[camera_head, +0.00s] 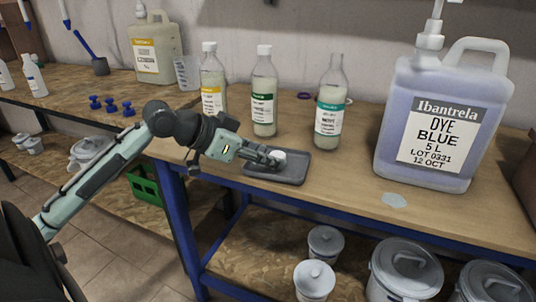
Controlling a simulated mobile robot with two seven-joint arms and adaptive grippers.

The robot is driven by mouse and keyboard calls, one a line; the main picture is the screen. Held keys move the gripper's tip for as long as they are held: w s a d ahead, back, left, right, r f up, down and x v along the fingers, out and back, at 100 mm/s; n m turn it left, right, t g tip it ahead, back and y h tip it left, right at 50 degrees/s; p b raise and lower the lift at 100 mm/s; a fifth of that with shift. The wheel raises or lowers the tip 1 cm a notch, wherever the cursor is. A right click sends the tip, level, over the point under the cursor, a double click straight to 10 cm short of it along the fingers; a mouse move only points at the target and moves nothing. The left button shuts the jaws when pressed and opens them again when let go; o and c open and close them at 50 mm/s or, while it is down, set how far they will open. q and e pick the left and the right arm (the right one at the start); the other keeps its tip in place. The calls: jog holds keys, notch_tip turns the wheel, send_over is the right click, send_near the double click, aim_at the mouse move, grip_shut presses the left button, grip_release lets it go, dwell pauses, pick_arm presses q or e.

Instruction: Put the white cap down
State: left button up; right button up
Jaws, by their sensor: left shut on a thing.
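My left gripper (268,155) reaches in from the left over the grey tray (293,176) on the wooden bench. It is shut on the white cap (279,155), which shows at its fingertips, over the tray. I cannot tell whether the cap touches the tray. A clear bottle with a teal label (330,112) stands behind and right of the tray, with an open neck. Two similar bottles, one with a green label (263,103) and one with a yellow label (212,92), have white caps on. My right gripper is out of view.
A large blue dye jug (438,125) with a pump stands at the right, near a pale spill (394,200). A yellow-label jug (155,55) and several blue knobs (111,105) are at the left. Lidded tubs (408,270) stand on the lower shelf.

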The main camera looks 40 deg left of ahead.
pick_arm(q)
jog(key=shift+f, duration=0.35)
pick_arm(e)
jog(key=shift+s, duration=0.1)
pick_arm(q)
jog(key=o, duration=1.1)
jog(key=shift+f, duration=0.15)
jog(key=r+v, duration=0.1)
jog(key=v, duration=1.1)
jog(key=shift+r+p, duration=0.2)
jog(key=shift+p, duration=0.1)
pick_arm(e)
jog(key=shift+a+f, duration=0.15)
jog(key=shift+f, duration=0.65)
